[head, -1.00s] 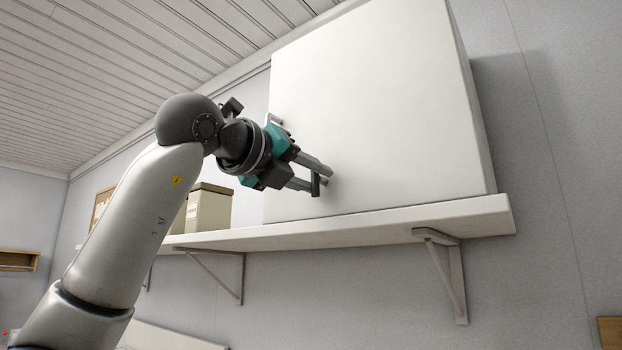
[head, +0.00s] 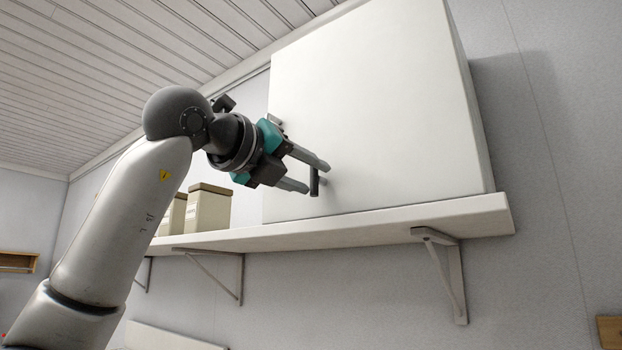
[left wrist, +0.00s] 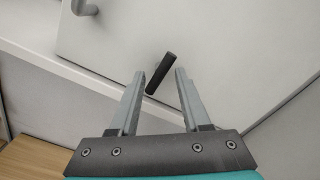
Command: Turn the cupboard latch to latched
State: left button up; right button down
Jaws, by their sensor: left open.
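The white cupboard (head: 385,110) stands on a wall shelf with its door facing me. The latch (head: 315,182) is a small dark bar on the lower left of the door and hangs about upright in the head view. In the left wrist view the latch (left wrist: 160,74) lies slanted, ahead of the fingertips and between their lines. My left gripper (head: 317,178) is open and empty, with its fingertips close to the latch. It also shows in the left wrist view (left wrist: 160,73). I cannot tell if a finger touches the latch. My right gripper is not in view.
A pale door handle (head: 275,119) sits on the door's left edge, close to my left gripper. The shelf (head: 350,224) runs below the cupboard on brackets (head: 445,265). Lidded boxes (head: 207,208) stand on the shelf left of the cupboard. The wall right of the cupboard is clear.

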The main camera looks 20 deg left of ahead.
pick_arm(q)
jog(key=b+v, duration=0.2)
jog(key=v, duration=1.2)
jog(key=shift+w, duration=0.1)
